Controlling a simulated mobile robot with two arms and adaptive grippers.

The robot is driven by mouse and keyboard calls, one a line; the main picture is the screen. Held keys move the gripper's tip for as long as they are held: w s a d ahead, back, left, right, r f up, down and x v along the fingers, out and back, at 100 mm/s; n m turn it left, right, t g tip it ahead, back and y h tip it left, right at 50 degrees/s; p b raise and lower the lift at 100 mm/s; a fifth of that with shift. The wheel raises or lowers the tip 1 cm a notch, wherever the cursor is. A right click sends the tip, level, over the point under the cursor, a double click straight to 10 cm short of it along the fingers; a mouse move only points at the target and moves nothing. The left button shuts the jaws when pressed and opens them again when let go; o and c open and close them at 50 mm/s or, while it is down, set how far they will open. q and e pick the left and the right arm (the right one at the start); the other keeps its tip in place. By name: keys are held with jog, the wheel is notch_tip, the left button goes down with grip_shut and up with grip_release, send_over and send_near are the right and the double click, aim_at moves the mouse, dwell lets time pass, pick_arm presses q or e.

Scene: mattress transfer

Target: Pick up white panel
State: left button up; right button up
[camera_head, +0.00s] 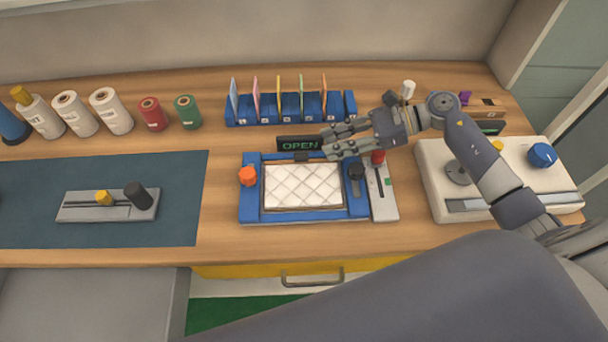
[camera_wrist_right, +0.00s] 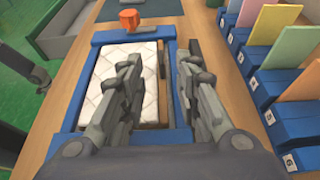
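The white quilted panel (camera_head: 303,186) lies flat in a brown-edged recess of a blue frame (camera_head: 290,216) on the table. In the right wrist view the panel (camera_wrist_right: 112,72) is partly hidden behind a finger. My right gripper (camera_head: 326,142) is above the frame's back right part, next to the "OPEN" sign (camera_head: 299,144). Its two fingers are apart with nothing between them; the gap also shows in the right wrist view (camera_wrist_right: 163,78).
A grey slider unit with a red knob (camera_head: 378,157) adjoins the frame on the right. A white machine (camera_head: 433,178) stands further right. A blue rack of coloured cards (camera_head: 290,119) is behind. Spools (camera_head: 111,111) stand back left, behind a dark mat (camera_head: 40,180).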

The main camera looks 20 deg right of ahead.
aim_at(304, 152)
jog(key=shift+x, duration=1)
jog(key=shift+w+a+f+p, duration=0.2)
jog(key=shift+a+p, duration=0.25)
jog(key=shift+p, duration=0.2)
jog(key=p+x, duration=0.2)
jog(key=x, duration=0.1)
jog(key=shift+a+f, duration=0.1)
jog(key=shift+w+a+f, duration=0.15)
jog(key=shift+a+f, duration=0.15)
jog(key=shift+a, duration=0.15)
jog(key=shift+f, duration=0.1)
grip_shut()
